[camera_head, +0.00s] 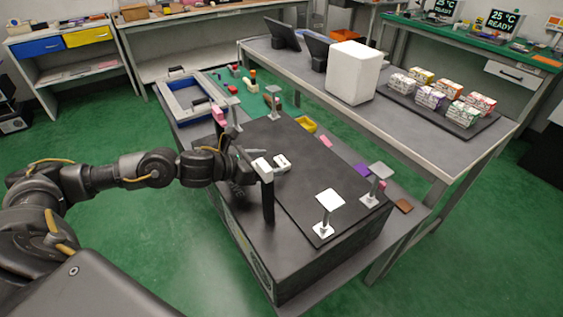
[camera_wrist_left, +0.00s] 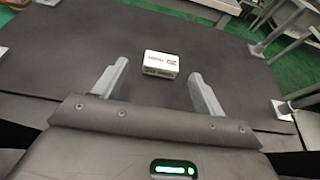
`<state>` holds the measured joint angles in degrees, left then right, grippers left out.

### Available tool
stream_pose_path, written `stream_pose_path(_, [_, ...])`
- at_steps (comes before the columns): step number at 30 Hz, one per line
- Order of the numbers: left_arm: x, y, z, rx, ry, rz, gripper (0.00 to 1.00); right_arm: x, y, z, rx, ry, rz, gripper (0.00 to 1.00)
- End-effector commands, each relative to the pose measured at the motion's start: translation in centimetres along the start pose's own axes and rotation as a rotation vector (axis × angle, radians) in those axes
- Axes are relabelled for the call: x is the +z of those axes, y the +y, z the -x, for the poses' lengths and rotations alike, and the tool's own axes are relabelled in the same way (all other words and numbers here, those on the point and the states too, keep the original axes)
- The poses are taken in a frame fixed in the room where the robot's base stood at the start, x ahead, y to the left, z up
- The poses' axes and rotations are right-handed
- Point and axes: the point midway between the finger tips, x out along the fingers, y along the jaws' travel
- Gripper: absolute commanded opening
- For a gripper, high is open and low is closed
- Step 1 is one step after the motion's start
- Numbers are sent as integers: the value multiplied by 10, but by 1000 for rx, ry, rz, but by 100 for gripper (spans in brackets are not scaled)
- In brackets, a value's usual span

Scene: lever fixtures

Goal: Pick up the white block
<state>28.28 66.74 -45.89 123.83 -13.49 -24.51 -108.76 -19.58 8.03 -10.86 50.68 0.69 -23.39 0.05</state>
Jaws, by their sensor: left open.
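The white block (camera_wrist_left: 161,64) is small, with dark print on its sides. In the left wrist view it lies on the dark top surface, just beyond and between my fingertips, apart from both. In the head view the white block (camera_head: 282,162) lies on the black top (camera_head: 290,185), just right of my gripper. In the left wrist view the left gripper (camera_wrist_left: 158,75) is open and empty. My right gripper is not in view.
White-topped lever fixtures stand at the front right (camera_head: 326,215), right (camera_head: 376,185) and back (camera_head: 273,100). A blue-grey tray (camera_head: 168,98) lies behind. The black top around the block is mostly clear.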

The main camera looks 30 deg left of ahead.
Motion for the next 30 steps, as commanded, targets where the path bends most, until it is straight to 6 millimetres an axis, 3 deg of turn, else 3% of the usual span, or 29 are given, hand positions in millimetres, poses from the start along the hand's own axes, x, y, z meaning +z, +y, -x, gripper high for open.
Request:
stream_pose_path(3, [5, -3, -16, -1, -2, 2, 71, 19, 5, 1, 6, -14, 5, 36])
stream_pose_path(8, [3, -2, -34, 0, -2, 1, 71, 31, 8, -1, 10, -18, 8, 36])
stream_pose_path(17, [1, -2, -38, 0, 0, 0, 70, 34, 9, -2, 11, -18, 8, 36])
stream_pose_path(27, [1, -2, -38, 0, 0, 1, 25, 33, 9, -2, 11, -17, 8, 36])
stream_pose_path(30, [1, -2, -38, 0, -1, 1, 22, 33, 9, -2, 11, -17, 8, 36])
